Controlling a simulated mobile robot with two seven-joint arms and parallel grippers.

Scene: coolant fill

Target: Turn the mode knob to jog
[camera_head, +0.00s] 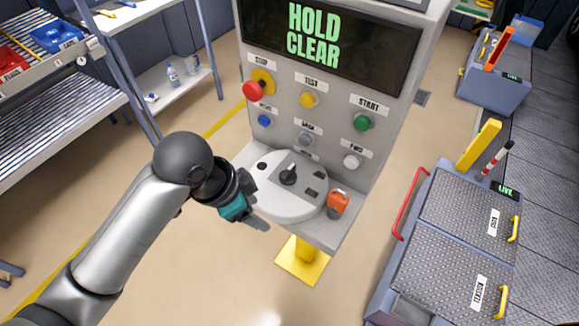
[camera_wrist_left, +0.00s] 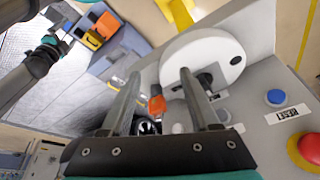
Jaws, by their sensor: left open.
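The mode knob (camera_head: 289,175) is a black handle on a round pale plate (camera_head: 279,209) on the console's sloping shelf. Its handle points roughly toward the panel; small dark labels around it are unreadable. My left gripper (camera_head: 257,204) is open and empty, left of the knob and over the plate's near-left edge. In the left wrist view, the knob (camera_wrist_left: 207,79) is partly hidden behind the right-hand finger of my open left gripper (camera_wrist_left: 160,74). The knob is not between the fingers there. Part of my right arm's gripper (camera_wrist_left: 58,42) shows small at upper left; its jaws are unclear.
The screen (camera_head: 318,38) reads "HOLD CLEAR". Below it are a red stop button (camera_head: 253,91), a green start button (camera_head: 362,122) and other buttons. An orange part (camera_head: 338,201) stands at the plate's right. A metal-topped cabinet (camera_head: 450,240) stands right; shelves (camera_head: 60,120) stand left.

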